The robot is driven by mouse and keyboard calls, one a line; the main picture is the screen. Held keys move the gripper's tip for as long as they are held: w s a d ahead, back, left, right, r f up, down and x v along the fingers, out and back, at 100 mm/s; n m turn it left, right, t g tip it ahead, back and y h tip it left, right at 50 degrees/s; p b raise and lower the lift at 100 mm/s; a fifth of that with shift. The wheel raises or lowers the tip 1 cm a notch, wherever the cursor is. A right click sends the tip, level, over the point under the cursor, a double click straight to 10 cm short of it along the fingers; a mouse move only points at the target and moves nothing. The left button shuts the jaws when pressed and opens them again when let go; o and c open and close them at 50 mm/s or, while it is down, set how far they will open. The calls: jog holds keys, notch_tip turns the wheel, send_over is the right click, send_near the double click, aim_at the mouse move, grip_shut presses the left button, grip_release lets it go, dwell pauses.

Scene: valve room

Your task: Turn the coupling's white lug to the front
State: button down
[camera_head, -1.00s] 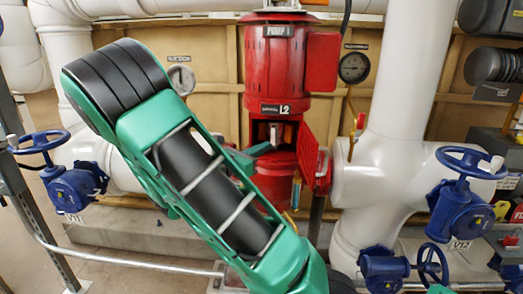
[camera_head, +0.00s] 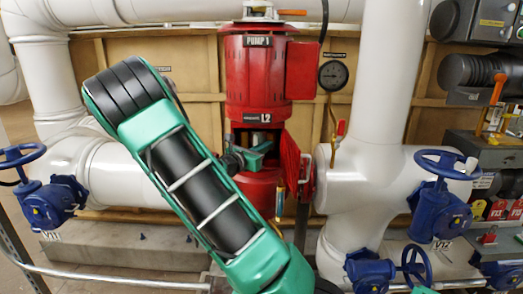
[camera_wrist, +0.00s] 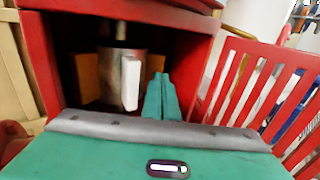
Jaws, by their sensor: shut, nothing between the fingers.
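The coupling (camera_wrist: 116,66) is a grey metal cylinder on a vertical shaft inside the red pump housing. Its white lug (camera_wrist: 131,82) is an upright block, on the front right of the cylinder as the wrist view shows it. My gripper (camera_wrist: 161,90) has its green fingers together and empty. They are inside or at the mouth of the opening, just right of the lug; whether they touch it I cannot tell. In the head view my gripper (camera_head: 262,150) is at the opening under the L2 label, and it hides most of the coupling. The lug cannot be made out there.
The red slatted guard door (camera_wrist: 262,85) stands open right of the opening; it also shows in the head view (camera_head: 291,160). The red housing wall (camera_wrist: 42,60) bounds the left side. A white pipe (camera_head: 365,180) and blue valve wheels (camera_head: 447,164) stand farther right.

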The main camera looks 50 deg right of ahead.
jog(key=shift+d, duration=0.1)
jog(key=shift+s+d, duration=0.15)
jog(key=shift+d, duration=0.65)
jog(key=shift+a, duration=0.2)
